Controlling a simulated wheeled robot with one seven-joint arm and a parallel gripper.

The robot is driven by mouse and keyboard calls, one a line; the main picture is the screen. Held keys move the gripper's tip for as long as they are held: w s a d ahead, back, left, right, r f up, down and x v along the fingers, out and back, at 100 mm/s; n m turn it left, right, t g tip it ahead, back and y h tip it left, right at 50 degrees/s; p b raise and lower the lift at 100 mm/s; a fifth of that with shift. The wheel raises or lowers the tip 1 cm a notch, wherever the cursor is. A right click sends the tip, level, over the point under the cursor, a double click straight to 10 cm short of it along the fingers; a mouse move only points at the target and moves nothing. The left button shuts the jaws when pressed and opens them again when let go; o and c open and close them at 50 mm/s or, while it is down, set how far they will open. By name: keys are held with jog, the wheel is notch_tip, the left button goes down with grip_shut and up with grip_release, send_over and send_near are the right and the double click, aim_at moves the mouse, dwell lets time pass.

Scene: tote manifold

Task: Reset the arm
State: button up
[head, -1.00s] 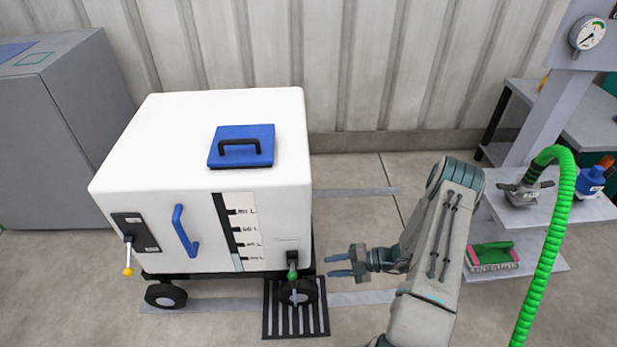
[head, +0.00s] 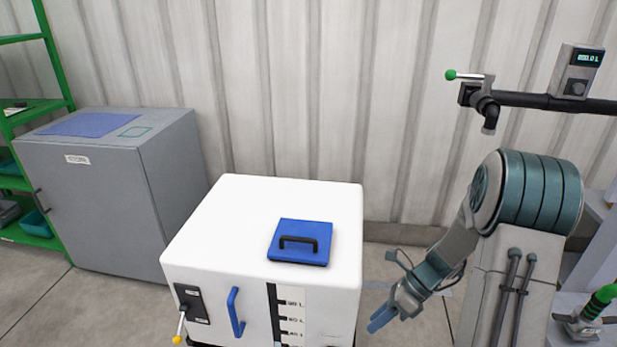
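My arm rises at the right of the head view, bent at its teal-ringed joint. My gripper (head: 382,317) hangs low, just right of the white tote (head: 205,235), with its blue fingers pointing down and left. The fingers partly overlap in this view, but they look apart, with nothing seen between them. The gripper looks clear of the tote's right side, though depth is hard to judge.
The tote carries a blue lid (head: 300,250) with a black handle, a blue side handle (head: 235,312) and a yellow-tipped lever (head: 181,325). A grey cabinet (head: 85,200) and green shelf (head: 55,60) stand left. A black pipe (head: 540,101) with a green-tipped valve (head: 451,75) and meter (head: 578,72) is upper right.

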jog(key=s+r+n+t+h+p, duration=0.2)
jog(key=s+r+n+h+p, duration=0.2)
jog(key=r+n, duration=0.8)
jog(key=s+a+r+n+t+h+p, duration=0.1)
jog(key=s+r+n+h+p, duration=0.3)
jog(key=r, duration=1.5)
jog(key=s+n+t+p, duration=0.1)
jog(key=s+n+p, duration=0.3)
jog(key=n, duration=0.3)
jog(key=shift+s+a+r+n+t, duration=0.15)
jog(key=shift+s+r+n+t, duration=0.2)
jog(key=shift+s, duration=0.45)
jog(key=shift+f, duration=0.1)
